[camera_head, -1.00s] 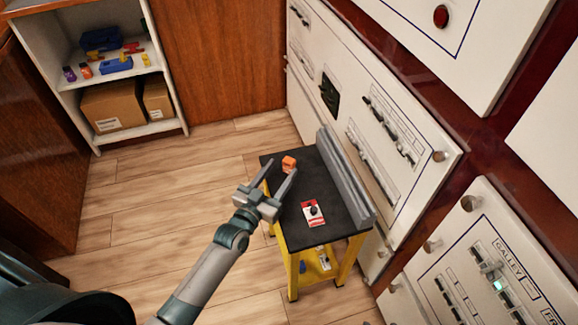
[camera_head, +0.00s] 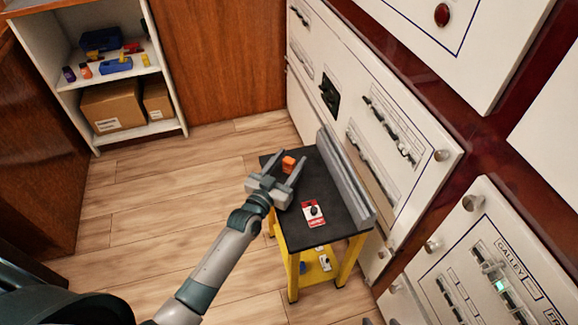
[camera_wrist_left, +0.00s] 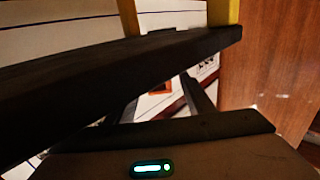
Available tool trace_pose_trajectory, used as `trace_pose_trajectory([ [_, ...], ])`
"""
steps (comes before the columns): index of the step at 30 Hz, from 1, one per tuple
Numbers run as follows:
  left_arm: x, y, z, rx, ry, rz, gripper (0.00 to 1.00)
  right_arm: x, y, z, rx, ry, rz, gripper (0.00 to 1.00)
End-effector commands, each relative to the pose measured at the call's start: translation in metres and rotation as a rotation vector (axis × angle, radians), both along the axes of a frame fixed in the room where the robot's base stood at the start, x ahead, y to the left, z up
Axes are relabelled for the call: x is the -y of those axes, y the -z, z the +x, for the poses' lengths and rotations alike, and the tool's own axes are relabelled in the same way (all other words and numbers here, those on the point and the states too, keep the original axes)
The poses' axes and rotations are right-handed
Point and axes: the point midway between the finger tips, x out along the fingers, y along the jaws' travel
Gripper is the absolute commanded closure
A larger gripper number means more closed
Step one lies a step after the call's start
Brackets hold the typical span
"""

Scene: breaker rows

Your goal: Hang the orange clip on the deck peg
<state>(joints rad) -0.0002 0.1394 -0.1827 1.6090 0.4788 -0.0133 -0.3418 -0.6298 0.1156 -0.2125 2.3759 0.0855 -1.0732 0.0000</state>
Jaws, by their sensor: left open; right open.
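The orange clip (camera_head: 289,163) is a small orange block at the far left corner of the cart's black top (camera_head: 335,222). My left gripper (camera_head: 292,157) is open, with its two fingers reaching over that corner and the clip showing between them in the head view. I cannot tell whether they touch it. In the left wrist view, an orange patch (camera_wrist_left: 160,86), likely the clip, shows between the dark fingers (camera_wrist_left: 163,100). I cannot make out a deck peg for certain. My right gripper is out of view.
A grey raised rail (camera_head: 345,180) runs along the cart's right edge, close to the white breaker panels (camera_head: 385,135). The yellow cart frame (camera_head: 288,262) holds small items on its lower shelf. A white shelf unit (camera_head: 168,85) stands at the back left. The wooden floor at left is clear.

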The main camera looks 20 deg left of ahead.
Motion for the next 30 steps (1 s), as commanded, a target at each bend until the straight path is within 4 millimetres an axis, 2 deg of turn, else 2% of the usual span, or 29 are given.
trace_pose_trajectory([
  [8,0.0,0.0,0.0,0.0,0.0,0.0,0.52,0.0,0.003,-0.004,-0.009,0.001,-0.001,0.56],
  [12,0.0,0.0,0.0,0.0,0.0,0.0,0.85,0.001,0.005,-0.007,-0.017,0.001,-0.002,0.56],
  [13,0.0,0.0,0.0,0.0,0.0,0.0,0.92,0.001,0.006,-0.007,-0.018,0.001,-0.002,0.56],
  [14,0.0,0.0,0.0,0.0,0.0,0.0,0.95,0.001,0.006,-0.008,-0.019,0.001,-0.002,0.56],
  [23,0.0,-0.001,0.0,0.001,0.0,0.0,0.95,0.0,0.005,-0.006,-0.018,0.003,-0.001,0.56],
  [30,0.0,-0.018,0.0,0.002,0.0,-0.001,0.95,0.003,0.001,-0.004,-0.026,0.005,-0.011,0.56],
])
